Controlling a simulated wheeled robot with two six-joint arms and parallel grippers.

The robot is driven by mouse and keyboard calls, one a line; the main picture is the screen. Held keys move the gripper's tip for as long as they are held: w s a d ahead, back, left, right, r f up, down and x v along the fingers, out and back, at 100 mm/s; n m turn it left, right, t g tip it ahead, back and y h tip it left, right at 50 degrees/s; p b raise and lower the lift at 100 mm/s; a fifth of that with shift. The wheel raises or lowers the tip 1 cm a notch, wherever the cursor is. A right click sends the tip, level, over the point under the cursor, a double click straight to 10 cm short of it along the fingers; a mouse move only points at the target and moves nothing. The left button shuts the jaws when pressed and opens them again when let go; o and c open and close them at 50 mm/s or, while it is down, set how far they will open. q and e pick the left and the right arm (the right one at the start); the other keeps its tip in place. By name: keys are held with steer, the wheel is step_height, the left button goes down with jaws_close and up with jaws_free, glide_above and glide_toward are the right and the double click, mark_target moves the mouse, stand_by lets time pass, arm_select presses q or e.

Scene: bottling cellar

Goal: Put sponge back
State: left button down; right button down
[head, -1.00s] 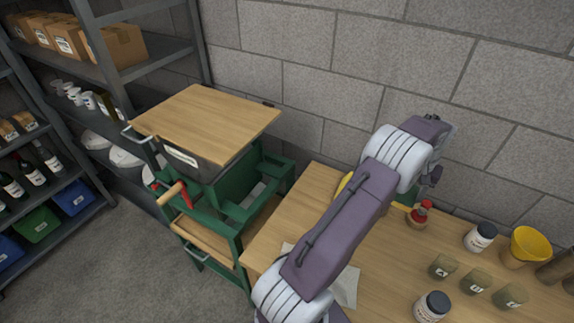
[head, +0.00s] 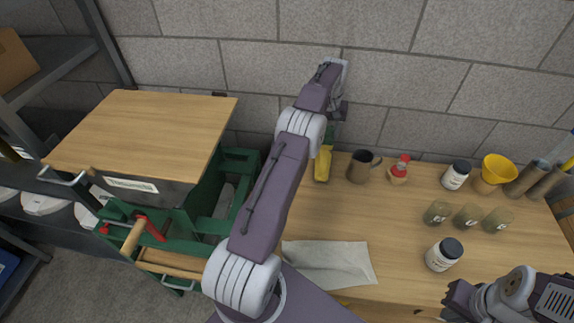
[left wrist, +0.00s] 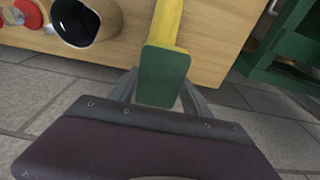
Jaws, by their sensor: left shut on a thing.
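A green block, which I take to be the sponge (left wrist: 163,78), sits between the fingers of my left gripper (left wrist: 162,92) in the left wrist view. In the head view my left gripper (head: 337,110) is at the back of the table near the wall, shut on the sponge (head: 332,136), partly hidden by my arm. A long yellow thing (head: 323,164) lies on the table just in front of the sponge; I cannot tell if they touch. My right gripper (head: 450,302) is at the lower right, apart from everything; its opening is unclear.
Right of the yellow thing stand a dark mug (head: 360,167) and a red-capped bottle (head: 399,170). Jars, several cups and a yellow funnel (head: 497,169) stand further right. A cloth (head: 328,264) lies at the front. A green cart (head: 238,165) stands left. The table middle is clear.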

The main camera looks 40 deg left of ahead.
arm_select(q)
steer(key=shift+d+f, duration=0.1)
steer(key=shift+f, duration=0.2)
steer(key=s+a+f, duration=0.2)
steer(key=a, duration=0.1)
steer(key=s+a+f+b, duration=0.1)
steer(key=s+a+f, duration=0.1)
steer(key=s+a, duration=0.1)
steer(key=s+a+f+b, duration=0.1)
steer(key=s+a+f, duration=0.2)
step_height(320, 180, down, 3)
steer(key=shift+d+f, duration=0.1)
steer(key=shift+d, duration=0.05)
steer(key=shift+w+f, duration=0.1)
steer(key=shift+f, duration=0.3)
steer(key=shift+f, duration=0.15)
